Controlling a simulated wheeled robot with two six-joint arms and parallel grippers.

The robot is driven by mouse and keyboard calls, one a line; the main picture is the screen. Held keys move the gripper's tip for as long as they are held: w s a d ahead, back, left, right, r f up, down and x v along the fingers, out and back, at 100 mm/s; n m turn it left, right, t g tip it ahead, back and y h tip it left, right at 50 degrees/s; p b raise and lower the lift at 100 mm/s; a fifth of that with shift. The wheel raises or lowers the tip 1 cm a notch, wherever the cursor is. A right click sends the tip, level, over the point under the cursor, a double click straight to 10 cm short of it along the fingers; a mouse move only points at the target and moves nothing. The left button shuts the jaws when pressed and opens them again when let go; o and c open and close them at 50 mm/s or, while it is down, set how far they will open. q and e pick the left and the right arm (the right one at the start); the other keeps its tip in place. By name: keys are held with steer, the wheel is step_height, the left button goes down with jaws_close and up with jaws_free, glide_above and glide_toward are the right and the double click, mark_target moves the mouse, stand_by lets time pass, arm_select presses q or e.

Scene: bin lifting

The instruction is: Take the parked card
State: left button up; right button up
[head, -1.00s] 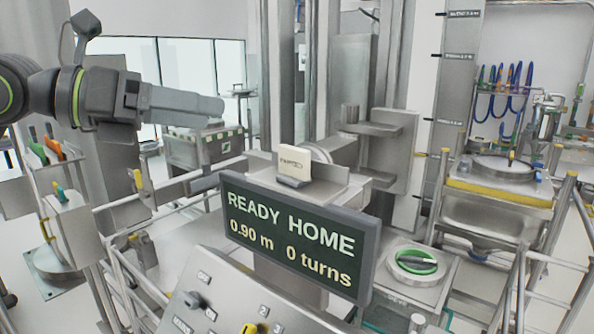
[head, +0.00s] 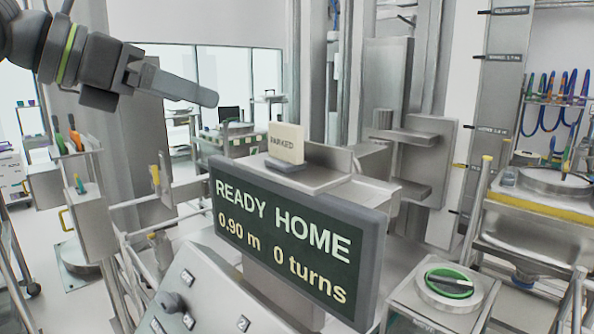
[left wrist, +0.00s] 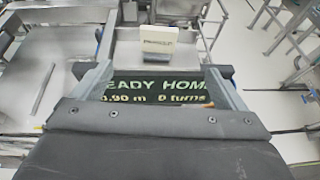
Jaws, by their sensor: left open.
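The parked card (head: 286,142) is a small cream block with the word PARKED on its face. It stands upright in a dark holder (head: 288,165) on a grey ledge behind the display. My left gripper (head: 212,98) is in the air to the left of the card and higher in the head view, apart from it. In the left wrist view the left gripper (left wrist: 166,72) has its two fingers spread with nothing between them, and the card (left wrist: 158,40) shows beyond the fingertips. My right gripper is in neither view.
The display (head: 285,240) reads READY HOME, 0.90 m, 0 turns, and stands in front of the card. A sloped control panel (head: 205,290) is below it. Grey shelves (head: 415,137) and a column rise behind.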

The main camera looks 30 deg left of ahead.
arm_select(q)
steer(key=w+f, duration=0.1)
steer(key=w, duration=0.1)
steer(key=p, duration=0.9)
glide_toward(281, 134)
steer(key=w+d, duration=0.2)
steer(key=w, duration=0.1)
steer(key=shift+w+d+f+p, duration=0.25)
steer(key=shift+w+f+p, duration=0.35)
steer(key=shift+w+f, duration=0.35)
steer(key=shift+w+d+f+p, duration=0.2)
steer(key=shift+w+p, duration=0.35)
steer(key=shift+p, duration=0.5)
steer(key=shift+p+x, duration=1.2)
steer(key=shift+x, duration=0.7)
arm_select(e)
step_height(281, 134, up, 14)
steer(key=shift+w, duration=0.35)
arm_select(q)
steer(key=shift+f, duration=0.15)
steer(key=shift+c, duration=0.4)
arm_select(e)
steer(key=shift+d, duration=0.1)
arm_select(q)
steer(key=c, duration=1)
